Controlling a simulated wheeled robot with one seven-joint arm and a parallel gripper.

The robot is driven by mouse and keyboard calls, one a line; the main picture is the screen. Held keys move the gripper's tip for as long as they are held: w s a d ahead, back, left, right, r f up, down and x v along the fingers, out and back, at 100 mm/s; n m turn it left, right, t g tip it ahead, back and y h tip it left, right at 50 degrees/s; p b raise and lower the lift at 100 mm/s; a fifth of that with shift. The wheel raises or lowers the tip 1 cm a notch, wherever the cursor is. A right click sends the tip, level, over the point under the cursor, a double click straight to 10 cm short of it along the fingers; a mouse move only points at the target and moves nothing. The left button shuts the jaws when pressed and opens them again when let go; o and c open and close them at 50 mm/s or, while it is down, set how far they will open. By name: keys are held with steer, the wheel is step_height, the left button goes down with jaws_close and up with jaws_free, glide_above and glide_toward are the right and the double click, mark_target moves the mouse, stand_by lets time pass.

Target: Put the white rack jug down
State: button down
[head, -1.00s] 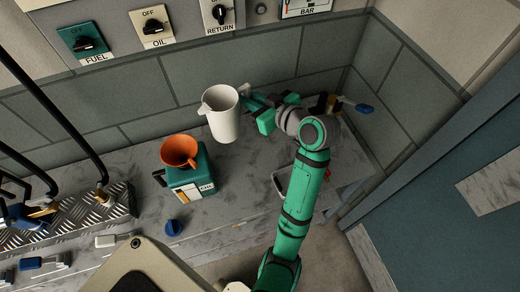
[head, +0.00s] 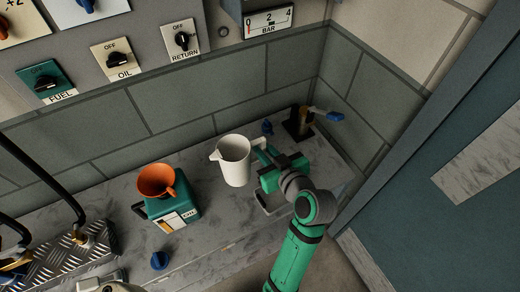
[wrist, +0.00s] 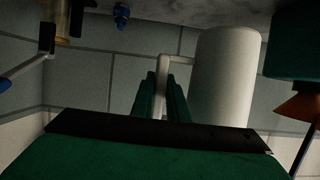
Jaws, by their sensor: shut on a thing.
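The white jug (head: 235,161) is upright, with its open top and spout facing up and its handle on the right. My gripper (head: 266,164) is shut on the handle from the right side. In the wrist view, the jug (wrist: 225,75) stands right of the gripper fingers (wrist: 162,98), which close around its pale handle. That view appears upside down, with the worktop along its top edge. I cannot tell whether the jug's base touches the worktop; its underside is hidden in the head view.
A green can (head: 173,208) with an orange funnel (head: 157,180) stands left of the jug on the grey worktop (head: 215,235). A blue cap (head: 160,261) lies in front. A valve with a blue lever (head: 326,113) is at the back right. The tiled wall (head: 200,98) is behind.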

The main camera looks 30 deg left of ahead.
steer(key=shift+w+a+f, duration=0.55)
steer(key=shift+w+f, duration=0.85)
steer(key=shift+f, duration=0.4)
steer(key=shift+w+a+f, duration=0.6)
steer(key=shift+w+f, duration=0.8)
steer(key=shift+f, duration=0.4)
steer(key=shift+w+a+f, duration=0.55)
steer(key=shift+w+f, duration=0.85)
steer(key=shift+f, duration=0.4)
steer(key=c, duration=1.7)
jaws_free()
steer(key=shift+f, duration=0.15)
steer(key=v, duration=1.2)
